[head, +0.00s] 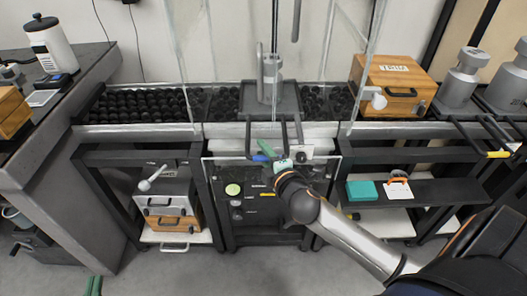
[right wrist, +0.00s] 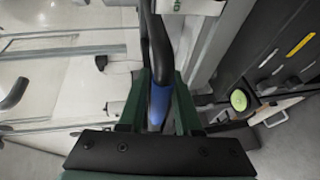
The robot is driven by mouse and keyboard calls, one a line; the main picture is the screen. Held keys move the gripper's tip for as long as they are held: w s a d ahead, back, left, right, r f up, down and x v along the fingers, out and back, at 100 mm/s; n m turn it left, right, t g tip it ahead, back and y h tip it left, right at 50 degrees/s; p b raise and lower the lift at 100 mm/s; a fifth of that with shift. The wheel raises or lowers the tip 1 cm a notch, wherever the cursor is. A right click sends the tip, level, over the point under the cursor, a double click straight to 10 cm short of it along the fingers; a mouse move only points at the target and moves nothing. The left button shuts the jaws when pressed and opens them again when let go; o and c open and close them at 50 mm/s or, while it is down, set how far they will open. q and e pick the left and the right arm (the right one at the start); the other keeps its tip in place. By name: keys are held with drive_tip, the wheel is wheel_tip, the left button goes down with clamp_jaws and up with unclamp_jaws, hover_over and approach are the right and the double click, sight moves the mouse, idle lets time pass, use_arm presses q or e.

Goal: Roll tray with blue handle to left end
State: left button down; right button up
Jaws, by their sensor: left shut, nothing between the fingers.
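The grey tray (head: 291,98) sits on the black rollers (head: 150,105) near the middle of the roller table, with a metal weight (head: 270,80) on it. Its black handle bars come forward over the front edge, and the blue handle (head: 262,157) is at their near end. My right gripper (head: 270,160) is at the blue handle. In the right wrist view, its green fingers are close on both sides of the blue handle (right wrist: 158,105), with no clear gap. My left gripper (head: 93,286) is shut and empty at the bottom left, low and away from the tray.
Rollers are free left of the tray, up to the grey counter (head: 45,180). Clear panels stand around the middle section. A wooden box (head: 390,85) stands to the right. A yellow handle (head: 497,154) is at the far right. Boxes stand on the shelves below.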

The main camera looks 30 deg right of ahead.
clamp_jaws()
idle(1.1)
